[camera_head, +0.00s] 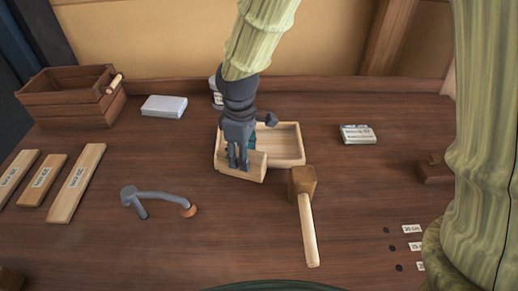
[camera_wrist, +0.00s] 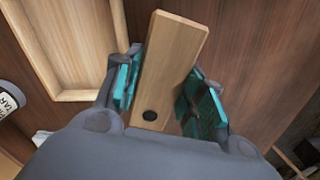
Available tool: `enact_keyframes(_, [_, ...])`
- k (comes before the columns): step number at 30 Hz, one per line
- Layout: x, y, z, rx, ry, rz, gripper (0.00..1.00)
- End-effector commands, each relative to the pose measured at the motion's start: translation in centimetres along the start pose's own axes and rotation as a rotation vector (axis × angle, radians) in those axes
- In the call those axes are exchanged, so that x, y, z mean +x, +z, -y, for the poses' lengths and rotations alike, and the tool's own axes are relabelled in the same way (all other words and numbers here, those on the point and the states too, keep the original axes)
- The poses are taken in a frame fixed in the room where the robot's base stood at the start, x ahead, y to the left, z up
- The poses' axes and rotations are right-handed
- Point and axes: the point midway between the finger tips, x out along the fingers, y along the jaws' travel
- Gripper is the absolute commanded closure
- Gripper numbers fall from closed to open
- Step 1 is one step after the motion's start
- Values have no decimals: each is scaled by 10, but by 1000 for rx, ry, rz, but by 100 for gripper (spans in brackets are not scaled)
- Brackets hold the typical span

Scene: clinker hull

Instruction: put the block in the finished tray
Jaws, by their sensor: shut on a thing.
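My gripper (camera_head: 238,156) is shut on a pale wooden block (camera_head: 243,168). In the wrist view the block (camera_wrist: 171,60) stands between the teal finger pads of my gripper (camera_wrist: 170,95), with a dark round spot near its lower end. A shallow light wooden tray (camera_head: 289,144) lies behind the block in the head view, partly hidden by the block and gripper. In the wrist view the tray's rim (camera_wrist: 92,92) is at the left, beside the block. The block overlaps the tray's front left wall in the head view; I cannot tell whether they touch.
A wooden mallet (camera_head: 307,215) lies just right of the tray's front. A grey curved tool (camera_head: 158,197) lies front left. Labelled boards (camera_head: 77,183) and a wooden crate (camera_head: 72,97) are at the left. A white box (camera_head: 164,106) and a labelled packet (camera_head: 357,134) flank the tray.

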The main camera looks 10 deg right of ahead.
Motion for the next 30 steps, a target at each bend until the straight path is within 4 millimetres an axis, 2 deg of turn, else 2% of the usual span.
enact_keyframes(1, [0,-2,11,-93,-1,-2,94])
enact_keyframes(4, [-1,-4,26,-233,0,-2,94])
enact_keyframes(7, [-3,-6,31,-306,0,-2,94])
enact_keyframes(9, [-3,-6,27,-326,0,-2,94])
enact_keyframes(11, [-3,-5,20,-329,-1,-1,94])
enact_keyframes(27, [6,4,-87,-325,-1,0,94])
enact_keyframes(30, [8,6,-101,-325,0,0,94])
